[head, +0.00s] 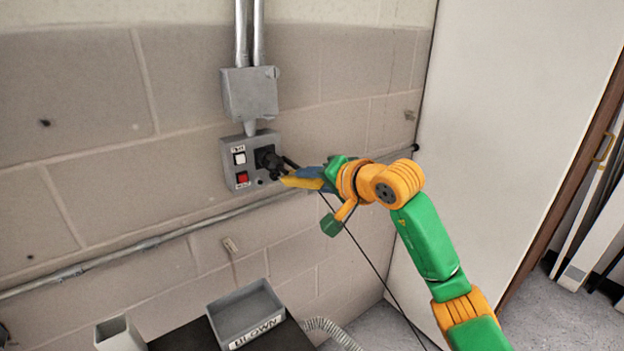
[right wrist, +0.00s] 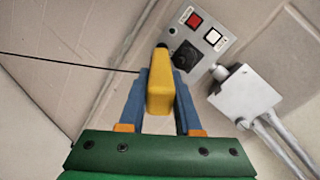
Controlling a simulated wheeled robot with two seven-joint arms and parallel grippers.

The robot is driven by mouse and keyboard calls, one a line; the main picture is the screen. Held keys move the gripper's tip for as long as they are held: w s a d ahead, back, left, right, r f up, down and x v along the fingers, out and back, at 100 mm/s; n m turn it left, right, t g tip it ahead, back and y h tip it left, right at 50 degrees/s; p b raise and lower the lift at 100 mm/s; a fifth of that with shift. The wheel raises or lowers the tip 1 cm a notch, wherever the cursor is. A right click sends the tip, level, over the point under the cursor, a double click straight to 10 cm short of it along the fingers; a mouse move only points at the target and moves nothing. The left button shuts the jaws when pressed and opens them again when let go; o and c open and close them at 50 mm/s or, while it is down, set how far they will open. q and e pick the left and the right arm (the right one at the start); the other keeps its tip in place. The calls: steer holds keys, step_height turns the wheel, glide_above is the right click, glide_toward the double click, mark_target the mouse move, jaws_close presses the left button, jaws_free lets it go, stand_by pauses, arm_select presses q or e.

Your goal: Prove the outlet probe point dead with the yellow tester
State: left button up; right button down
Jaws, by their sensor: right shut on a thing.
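The yellow tester (head: 302,181) is in my right gripper (head: 310,177), held close in front of the grey outlet panel (head: 232,164) on the wall. In the right wrist view the blue fingers close on both sides of the tester (right wrist: 160,88), and its dark tip (right wrist: 162,47) points toward the panel (right wrist: 222,27). The panel carries a white button (head: 239,158), a red button (head: 242,178) and a black round outlet (head: 266,156). The outlet also shows in the wrist view (right wrist: 187,57). I cannot tell whether the tip touches anything. My left gripper is out of view.
A grey junction box (head: 250,94) with conduits is above the panel. A thin black cable (head: 372,266) hangs down behind my right arm. A grey tray labelled BLOWN (head: 246,304) stands below on a dark surface. A white door panel (head: 500,110) is at right.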

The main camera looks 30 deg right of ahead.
steer(key=shift+w, duration=0.3)
stand_by(1.3)
steer(key=shift+s+f+b, duration=0.1)
steer(key=shift+s+b, duration=0.2)
steer(key=s+b, duration=0.3)
steer(key=s, duration=0.3)
steer(key=shift+d, duration=0.45)
